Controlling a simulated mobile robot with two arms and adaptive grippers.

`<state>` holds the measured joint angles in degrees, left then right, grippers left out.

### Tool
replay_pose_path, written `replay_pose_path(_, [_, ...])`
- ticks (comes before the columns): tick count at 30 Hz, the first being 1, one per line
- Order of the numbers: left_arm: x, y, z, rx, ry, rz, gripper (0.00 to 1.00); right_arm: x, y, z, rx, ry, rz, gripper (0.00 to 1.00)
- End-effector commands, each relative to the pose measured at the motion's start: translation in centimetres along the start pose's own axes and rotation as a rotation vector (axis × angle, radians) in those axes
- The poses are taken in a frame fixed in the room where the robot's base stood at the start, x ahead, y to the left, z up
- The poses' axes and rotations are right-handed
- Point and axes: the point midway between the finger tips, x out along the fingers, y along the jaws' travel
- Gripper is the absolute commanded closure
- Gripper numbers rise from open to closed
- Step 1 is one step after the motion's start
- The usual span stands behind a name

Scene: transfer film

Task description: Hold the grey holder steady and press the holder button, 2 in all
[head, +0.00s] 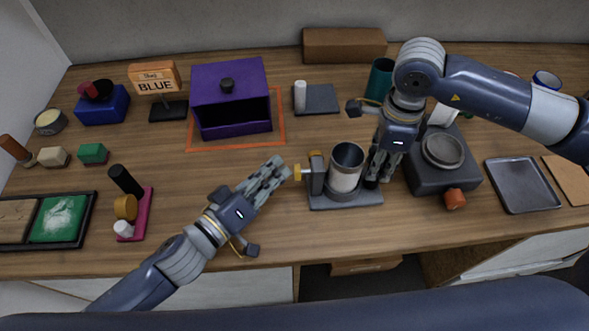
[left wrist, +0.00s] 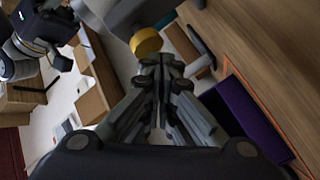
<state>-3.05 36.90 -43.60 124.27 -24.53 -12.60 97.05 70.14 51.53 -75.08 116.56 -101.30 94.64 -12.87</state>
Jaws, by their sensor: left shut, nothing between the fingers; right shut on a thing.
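The grey holder (head: 330,200) stands near the table's front edge, with a dark cup (head: 347,155) with a pale band upright on it. The yellow holder button (head: 298,173) sticks out from the left side of the holder's upright block. My left gripper (head: 284,168) is shut and empty, its fingertips just left of the button. The left wrist view shows the button (left wrist: 146,42) just beyond the fingertips; I cannot tell if they touch. My right gripper (head: 376,178) points down at the holder's right side, shut on part of the holder; the gripped part is mostly hidden by the fingers.
A dark grey machine (head: 470,178) with an orange knob stands close right of the holder. A purple open box (head: 229,85) stands behind within an orange outline. A magenta stand (head: 143,215) with several items is at left. The table between the stand and my left gripper is clear.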

Motion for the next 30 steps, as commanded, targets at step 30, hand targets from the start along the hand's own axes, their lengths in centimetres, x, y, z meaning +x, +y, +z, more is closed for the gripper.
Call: replay_pose_path(30, [-3.9,-2.8,-2.8,0.002,0.0,-0.001,1.0,0.0,0.0,0.0,0.001,0.0,-0.001,1.0])
